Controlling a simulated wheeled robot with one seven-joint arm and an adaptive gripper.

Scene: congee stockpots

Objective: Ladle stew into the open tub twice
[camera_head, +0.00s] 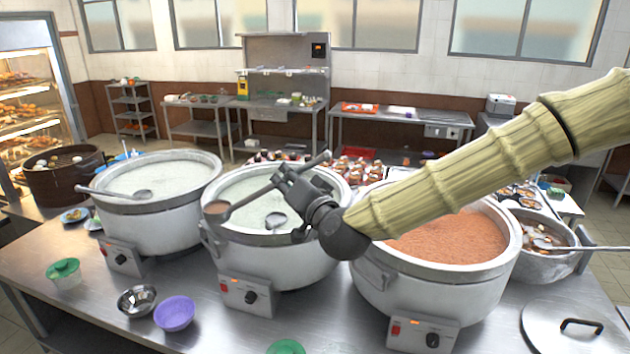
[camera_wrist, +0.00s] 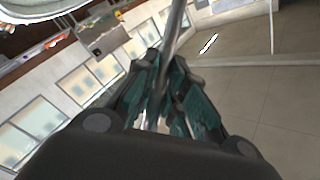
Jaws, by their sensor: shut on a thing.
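My gripper (camera_head: 290,180) is shut on the ladle handle (camera_head: 262,190), above the middle stockpot (camera_head: 279,241). In the wrist view, my gripper (camera_wrist: 165,100) closes around the metal handle (camera_wrist: 176,35). The ladle's bowl (camera_head: 216,208) hangs near the middle pot's left rim, with brown stew showing in it. The right stockpot (camera_head: 378,287) holds orange-brown stew (camera_head: 455,240); my arm crosses in front of part of it. A purple open tub (camera_head: 174,313) stands at the front of the counter. A small tub with a green lid (camera_head: 65,272) stands at left.
The left stockpot (camera_head: 155,225) and middle pot hold pale congee, each with a ladle in it. A steel bowl (camera_head: 136,301) sits beside the purple tub. A loose pot lid (camera_head: 574,328) lies front right. A green lid (camera_head: 286,347) shows at the front edge.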

